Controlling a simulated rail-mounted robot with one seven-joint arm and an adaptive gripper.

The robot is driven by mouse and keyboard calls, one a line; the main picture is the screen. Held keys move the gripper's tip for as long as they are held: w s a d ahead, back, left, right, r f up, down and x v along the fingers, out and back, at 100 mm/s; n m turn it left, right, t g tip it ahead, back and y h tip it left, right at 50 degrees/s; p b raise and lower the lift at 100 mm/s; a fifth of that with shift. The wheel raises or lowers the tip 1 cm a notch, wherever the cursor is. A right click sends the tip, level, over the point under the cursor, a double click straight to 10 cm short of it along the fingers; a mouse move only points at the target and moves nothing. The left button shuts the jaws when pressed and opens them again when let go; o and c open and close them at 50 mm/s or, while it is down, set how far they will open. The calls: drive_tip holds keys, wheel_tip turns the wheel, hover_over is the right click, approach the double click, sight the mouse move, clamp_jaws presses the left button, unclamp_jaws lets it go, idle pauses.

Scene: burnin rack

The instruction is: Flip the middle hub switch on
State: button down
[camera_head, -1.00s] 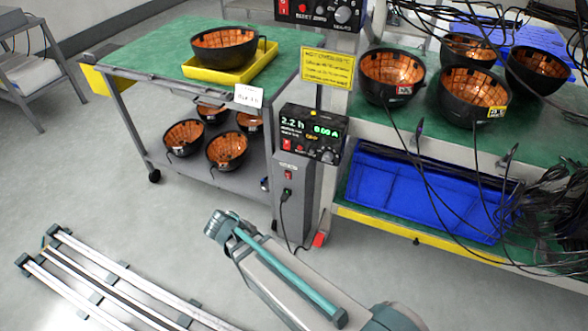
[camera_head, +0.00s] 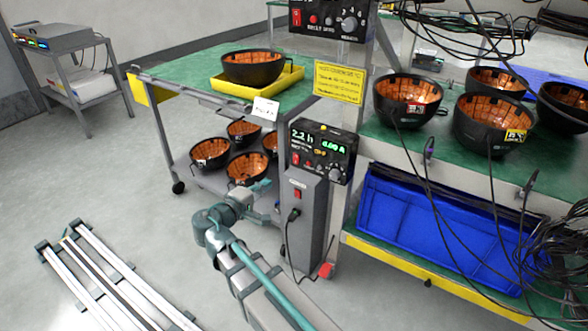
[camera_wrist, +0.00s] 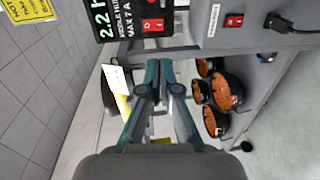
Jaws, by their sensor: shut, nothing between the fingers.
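The middle hub (camera_head: 320,152) is a black box with a green readout of 2.2 h and 0.00 A, on a grey pedestal (camera_head: 309,230). In the wrist view its label (camera_wrist: 124,22) is partly readable, sideways. A red rocker switch (camera_wrist: 153,25) sits on the hub's face. A second red switch (camera_wrist: 233,20) is on the grey pedestal, also visible in the head view (camera_head: 297,194). My gripper (camera_head: 266,186) is shut and empty, left of the pedestal and below the hub. In the wrist view its fingertips (camera_wrist: 160,64) are apart from both switches.
A black plug and cable (camera_head: 293,215) hang from the pedestal. A green-topped cart (camera_head: 200,70) with bowls stands behind left; a green bench (camera_head: 395,140) with bowls and a blue bin (camera_head: 440,225) is right. Rails (camera_head: 110,280) lie on the floor left. Loose cables hang right.

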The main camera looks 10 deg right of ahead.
sight(295, 163)
drive_tip(key=shift+w, duration=0.1)
drive_tip(key=b+x, duration=0.2)
drive_tip(key=x, duration=1.2)
drive_tip(key=shift+f, duration=0.1)
